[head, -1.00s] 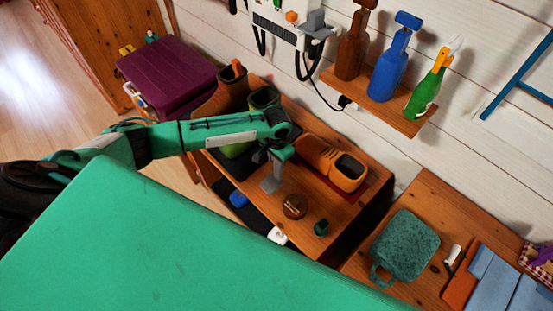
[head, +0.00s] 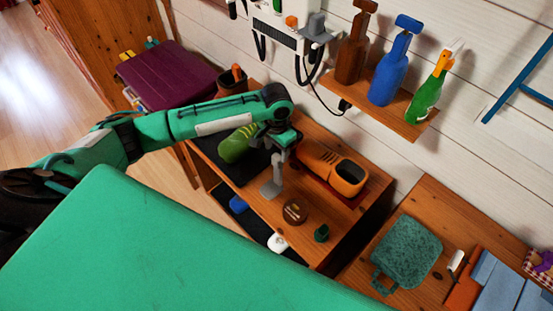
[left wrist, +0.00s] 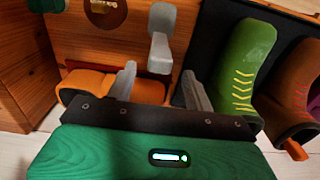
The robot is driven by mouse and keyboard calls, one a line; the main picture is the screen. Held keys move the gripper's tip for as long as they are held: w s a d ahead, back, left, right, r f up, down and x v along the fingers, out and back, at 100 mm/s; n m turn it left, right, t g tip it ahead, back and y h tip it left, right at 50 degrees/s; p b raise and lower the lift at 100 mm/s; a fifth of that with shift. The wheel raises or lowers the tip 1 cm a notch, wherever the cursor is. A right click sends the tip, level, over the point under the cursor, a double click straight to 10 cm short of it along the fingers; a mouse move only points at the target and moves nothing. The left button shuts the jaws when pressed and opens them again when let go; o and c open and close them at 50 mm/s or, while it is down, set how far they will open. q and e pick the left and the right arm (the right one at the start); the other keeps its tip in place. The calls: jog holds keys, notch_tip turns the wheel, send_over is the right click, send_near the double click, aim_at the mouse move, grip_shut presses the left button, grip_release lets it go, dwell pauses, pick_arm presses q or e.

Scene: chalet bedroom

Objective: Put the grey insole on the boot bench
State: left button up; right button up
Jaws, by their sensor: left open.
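The grey insole (head: 270,189) rests on the wooden top of the boot bench (head: 338,222), left of a round brown tin. It also shows in the left wrist view (left wrist: 160,52), narrow in the middle; its exact tilt is hard to tell. My left gripper (head: 281,152) is right above the insole's far end, partly overlapping it in the head view. In the left wrist view the left gripper (left wrist: 159,72) is open, its two grey fingers apart with the insole's near end just beyond the gap. Nothing is held. My right gripper is not in view.
An orange shoe (head: 345,172) stands close behind, right of the gripper. A green boot (head: 238,144) stands on a black tray to the left. The brown tin (head: 295,212) and a small green item (head: 321,233) are near the bench's front edge. A bottle shelf (head: 408,124) is above.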

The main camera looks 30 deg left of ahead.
pick_arm(q)
jog(key=shift+r, duration=1.55)
jog(key=s+d+f+m+t+h, duration=0.2)
jog(key=s+d+f+h, duration=0.15)
jog(key=s+d, duration=0.85)
jog(key=s+a+n+t+y, duration=0.2)
jog(key=s+a+n+y, duration=0.15)
jog(key=s+a, duration=0.9)
notch_tip(320, 180, down, 31)
jog(key=s+d+g, duration=0.2)
jog(key=s, duration=0.1)
jog(key=s+a+f+g, duration=0.1)
jog(key=s+a+f, duration=0.2)
jog(key=s+f, duration=1.6)
jog(key=shift+a, duration=0.2)
